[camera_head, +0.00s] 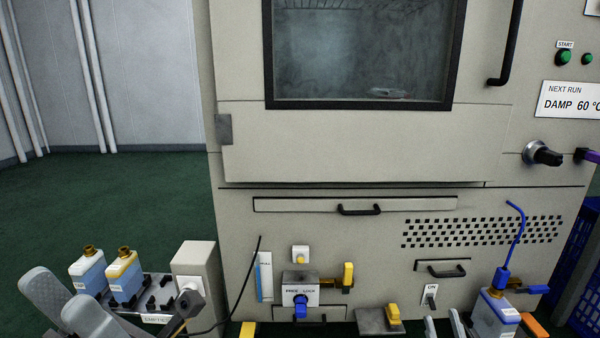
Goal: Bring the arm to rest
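My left gripper (68,304) is at the lower left, its two grey fingers apart with nothing visible between them. It is in front of and left of two small capped bottles, a white-and-blue one (88,272) and a yellow-topped one (124,277). My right gripper (443,323) shows only as two grey fingertips at the bottom edge, apart, with nothing seen between them. It is just left of a blue-and-white bottle (494,318) with a bent blue tube (516,235). The rest of both arms is mostly out of frame.
A large beige cabinet (350,150) with a dark window (363,50) fills the middle. At its base are a FREE/LOCK block (300,293), a yellow-topped grey block (378,321) and an ON switch (430,294). A blue crate (583,262) stands right. Green floor is clear at left.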

